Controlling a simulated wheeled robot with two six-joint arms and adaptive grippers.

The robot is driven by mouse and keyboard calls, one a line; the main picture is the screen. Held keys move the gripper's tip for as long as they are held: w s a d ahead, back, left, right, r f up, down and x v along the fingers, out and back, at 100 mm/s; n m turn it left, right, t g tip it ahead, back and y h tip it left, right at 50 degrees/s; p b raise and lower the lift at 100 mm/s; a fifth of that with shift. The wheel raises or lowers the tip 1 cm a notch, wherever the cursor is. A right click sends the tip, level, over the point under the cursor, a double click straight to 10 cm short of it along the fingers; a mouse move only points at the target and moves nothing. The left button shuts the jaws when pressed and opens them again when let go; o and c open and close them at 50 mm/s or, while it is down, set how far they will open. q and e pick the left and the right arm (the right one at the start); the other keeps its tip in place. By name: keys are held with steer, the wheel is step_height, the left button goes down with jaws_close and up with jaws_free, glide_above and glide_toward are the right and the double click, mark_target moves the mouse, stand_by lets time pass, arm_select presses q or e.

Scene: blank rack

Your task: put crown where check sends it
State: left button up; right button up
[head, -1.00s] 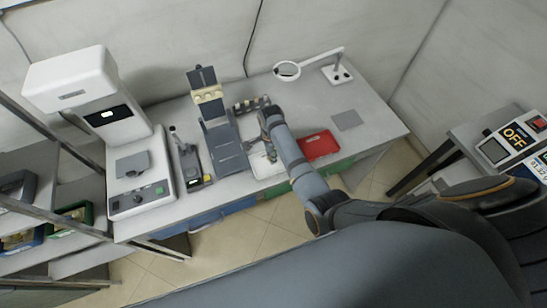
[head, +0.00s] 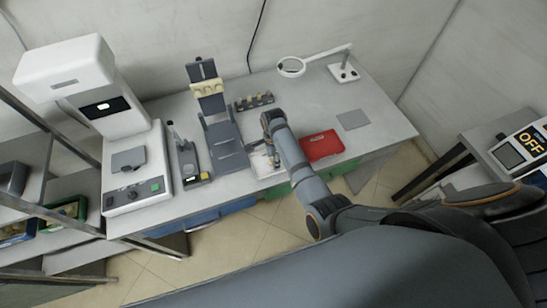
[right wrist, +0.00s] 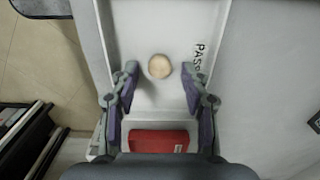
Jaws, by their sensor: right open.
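A small tan round piece, which I take to be the crown (right wrist: 160,66), is over or on the floor of a white tray (right wrist: 181,18) marked "PASS" in the right wrist view. My right gripper (right wrist: 165,82) is open, with one finger on each side of the piece and a gap to it. In the head view the right gripper (head: 272,152) is over the white tray (head: 257,165) and hides part of it. The white checking device (head: 105,108) with a small lit screen stands at the left of the bench. My left gripper is not in view.
A red tray (head: 322,146) lies right of the white one. A grey pad (head: 353,119) lies on clear bench at the right.

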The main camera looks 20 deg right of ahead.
steer(key=shift+r, duration=0.2)
step_height(320, 180, up, 12)
steer(key=p, duration=1)
